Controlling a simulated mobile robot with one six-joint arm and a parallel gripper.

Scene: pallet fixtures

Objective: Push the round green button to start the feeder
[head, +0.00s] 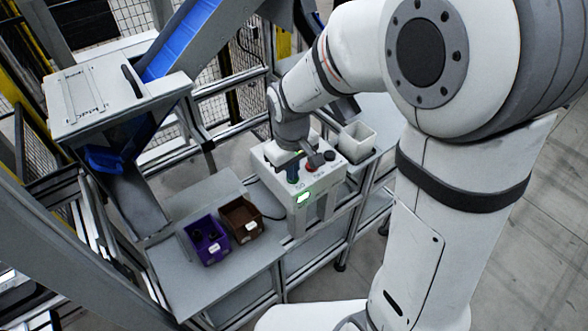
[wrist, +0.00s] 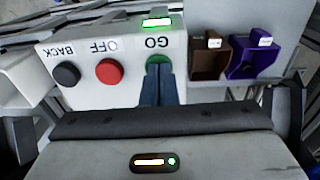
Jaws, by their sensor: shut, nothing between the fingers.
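The round green button (wrist: 158,61) is under the label GO on a white control box (wrist: 115,40) in the wrist view. My gripper (wrist: 158,72) is shut and empty. Its dark blue fingertips overlap the lower part of the green button; whether they touch it I cannot tell. A green light (wrist: 156,22) on the box beyond the button is lit. In the head view my gripper (head: 293,178) is over the front left of the control box (head: 325,183), and the lit green display (head: 303,197) shows on its front. The green button is largely hidden there.
A red OFF button (wrist: 109,71) and a black BACK button (wrist: 66,74) sit beside the green one. A purple bin (head: 206,240) and a brown bin (head: 241,219) stand on the grey table (head: 190,285). A white bin (head: 357,143) is right of the box.

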